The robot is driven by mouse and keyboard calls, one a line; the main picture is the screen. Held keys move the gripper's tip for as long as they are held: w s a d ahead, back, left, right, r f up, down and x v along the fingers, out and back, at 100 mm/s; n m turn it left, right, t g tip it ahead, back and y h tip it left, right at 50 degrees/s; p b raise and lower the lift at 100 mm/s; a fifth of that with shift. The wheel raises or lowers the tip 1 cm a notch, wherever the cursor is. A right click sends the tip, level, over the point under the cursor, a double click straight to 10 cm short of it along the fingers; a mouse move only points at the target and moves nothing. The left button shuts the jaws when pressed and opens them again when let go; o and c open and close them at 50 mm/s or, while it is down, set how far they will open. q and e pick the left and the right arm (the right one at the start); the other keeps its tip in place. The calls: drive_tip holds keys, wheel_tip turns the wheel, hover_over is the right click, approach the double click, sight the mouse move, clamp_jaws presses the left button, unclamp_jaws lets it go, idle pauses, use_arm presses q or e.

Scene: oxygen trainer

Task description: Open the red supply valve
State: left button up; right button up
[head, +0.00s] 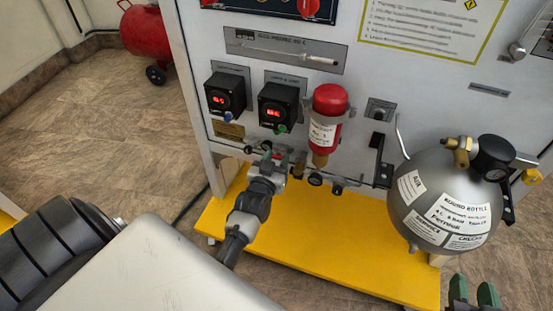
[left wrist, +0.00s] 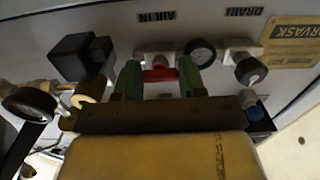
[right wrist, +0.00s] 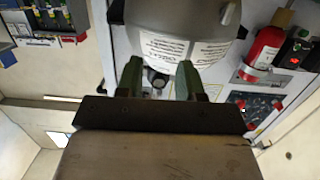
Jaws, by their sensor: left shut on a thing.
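The red supply valve handle (left wrist: 160,75) sits on the panel under the "AIR IN" label in the left wrist view. My left gripper (left wrist: 160,82) has its green fingers on either side of it and is shut on it. In the head view my left gripper (head: 275,160) is at the row of fittings low on the panel, and hides most of the handle there. My right gripper (head: 473,293) is at the bottom right of the head view, in front of the round bottle. In the right wrist view the right gripper (right wrist: 159,82) is open and empty.
A grey round bottle (head: 415,205) with a brass valve and gauge stands at the right. A red cylinder (head: 330,105) and two black displays, left (head: 226,93) and right (head: 279,106), are above the fittings. A yellow base (head: 330,262) juts out below. A red tank (head: 146,30) stands far left.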

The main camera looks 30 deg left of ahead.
use_arm(q)
drive_tip(key=o, duration=0.9)
drive_tip(key=shift+s, duration=0.3)
drive_tip(key=shift+p+v, duration=1.4)
drive_tip(key=shift+v, duration=3.7)
use_arm(e)
drive_tip(key=s+d+f+g+h, duration=0.2)
drive_tip(key=s+f+g, duration=0.4)
drive_tip(key=g, duration=0.1)
drive_tip(key=shift+d+f, duration=0.3)
drive_tip(key=shift+d, duration=0.1)
